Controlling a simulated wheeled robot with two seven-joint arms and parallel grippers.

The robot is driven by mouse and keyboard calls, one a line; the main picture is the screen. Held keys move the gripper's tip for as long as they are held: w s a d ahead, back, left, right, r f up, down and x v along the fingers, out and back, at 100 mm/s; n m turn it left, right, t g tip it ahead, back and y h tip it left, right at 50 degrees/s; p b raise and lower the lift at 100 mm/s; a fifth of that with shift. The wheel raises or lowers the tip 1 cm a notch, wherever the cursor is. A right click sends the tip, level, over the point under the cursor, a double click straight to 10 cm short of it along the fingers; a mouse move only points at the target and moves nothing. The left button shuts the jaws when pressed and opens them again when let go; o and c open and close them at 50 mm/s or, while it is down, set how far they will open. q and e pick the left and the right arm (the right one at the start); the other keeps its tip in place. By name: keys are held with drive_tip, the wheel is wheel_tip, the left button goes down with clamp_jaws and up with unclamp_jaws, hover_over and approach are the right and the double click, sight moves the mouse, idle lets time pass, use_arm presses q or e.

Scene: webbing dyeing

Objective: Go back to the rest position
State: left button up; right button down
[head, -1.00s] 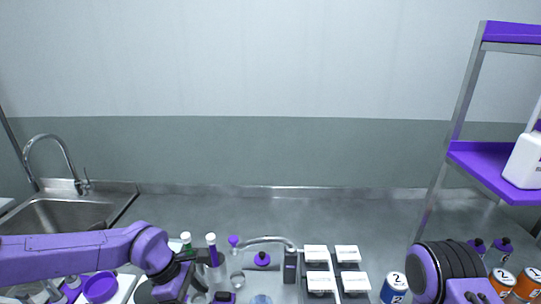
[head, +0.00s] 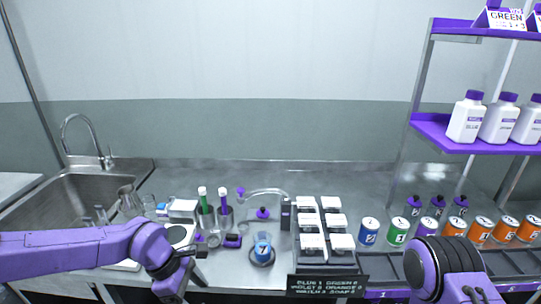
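My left arm comes in from the left, and its wrist and dark gripper (head: 186,272) hang at the front edge of the counter, left of the beaker with blue liquid (head: 263,247). The fingers are too small and dark to tell open from shut, and I make out nothing held. My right arm's purple and black link (head: 445,268) shows at the lower right, in front of the cans. The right gripper is out of the frame.
The steel counter (head: 330,180) holds a sink (head: 65,190), two cups with green and purple markers (head: 224,215), a curved tap, white boxes (head: 312,242) and numbered cans (head: 369,231). A purple shelf (head: 430,127) with white bottles (head: 466,118) stands right. A black sign (head: 327,286) hangs in front.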

use_arm(q)
drive_tip(key=s+a+f+t+y+b, duration=0.1)
drive_tip(key=s+a+f+y, duration=0.15)
drive_tip(key=f, duration=0.35)
drive_tip(key=s+a+f+m+t+y+b, duration=0.1)
drive_tip(key=s+a+f+y, duration=0.1)
drive_tip(key=a+f+y, duration=0.3)
drive_tip(key=s+a+f+t+y+b, duration=0.1)
drive_tip(key=s+a+f+b, duration=0.15)
drive_tip(key=f, duration=0.45)
drive_tip(key=s+a+f+m+b, duration=0.2)
drive_tip(key=s+f+m+b, duration=0.3)
drive_tip(key=s+f+m, duration=0.4)
drive_tip(key=s+f, duration=0.4)
drive_tip(key=s, duration=0.3)
drive_tip(key=shift+s+a+f+m+t, duration=0.25)
drive_tip(key=shift+a+f+m+t, duration=0.05)
drive_tip(key=shift+a, duration=0.05)
use_arm(e)
wheel_tip(320, 180, down, 10)
drive_tip(key=shift+s+r, duration=0.2)
drive_tip(key=shift+s, duration=0.1)
use_arm(q)
drive_tip(key=shift+h, duration=0.25)
